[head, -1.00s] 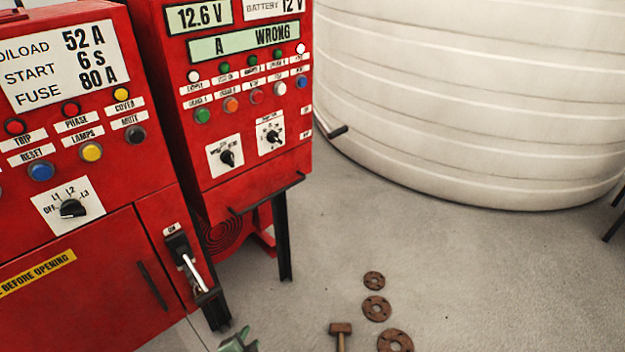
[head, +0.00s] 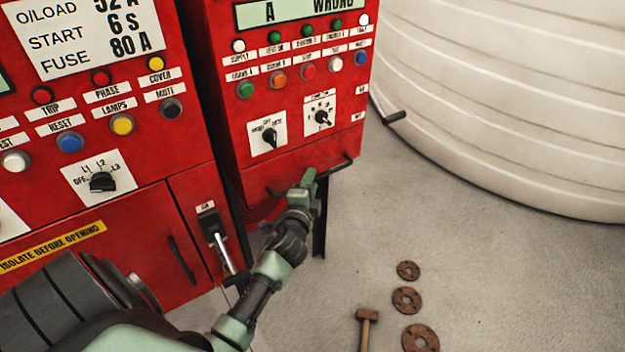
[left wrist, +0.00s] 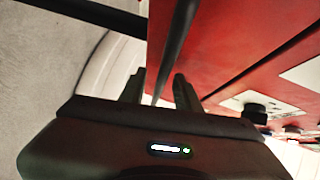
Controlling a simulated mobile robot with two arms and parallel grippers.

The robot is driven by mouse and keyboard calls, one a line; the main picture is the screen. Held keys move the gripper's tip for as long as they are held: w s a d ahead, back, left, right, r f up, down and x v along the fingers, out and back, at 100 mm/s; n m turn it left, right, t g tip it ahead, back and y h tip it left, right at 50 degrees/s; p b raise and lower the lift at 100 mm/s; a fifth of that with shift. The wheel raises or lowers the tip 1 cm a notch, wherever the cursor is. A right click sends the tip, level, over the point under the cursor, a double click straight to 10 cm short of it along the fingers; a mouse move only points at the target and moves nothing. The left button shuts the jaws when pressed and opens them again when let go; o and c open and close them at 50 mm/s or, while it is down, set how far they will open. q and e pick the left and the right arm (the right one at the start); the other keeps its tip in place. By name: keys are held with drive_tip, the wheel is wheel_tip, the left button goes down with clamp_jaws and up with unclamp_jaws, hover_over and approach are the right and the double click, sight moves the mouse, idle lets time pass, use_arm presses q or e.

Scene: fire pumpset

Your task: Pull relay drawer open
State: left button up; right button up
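The black bar handle (head: 342,165) runs along the lower front edge of the right red cabinet (head: 300,160), where the relay drawer appears to be. The drawer's own outline is not clear. My left gripper (head: 308,181) is at the middle of this bar and hides part of it. In the left wrist view, the two fingers (left wrist: 160,92) stand apart with the dark bar (left wrist: 178,40) running between them. I see gaps beside the bar, so the fingers look open around it. My right gripper is not in view.
A left red cabinet (head: 100,200) with a lever switch (head: 219,243) stands close to my left arm. A black leg (head: 320,230) supports the right cabinet. A white tank (head: 500,100) is at right. Rusty flanges (head: 407,299) and a mallet (head: 367,320) lie on the floor.

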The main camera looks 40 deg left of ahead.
use_arm(q)
drive_tip(key=shift+w+a, duration=0.2)
drive_tip(key=shift+w, duration=0.2)
clamp_jaws()
drive_tip(key=shift+f, duration=0.1)
idle(1.1)
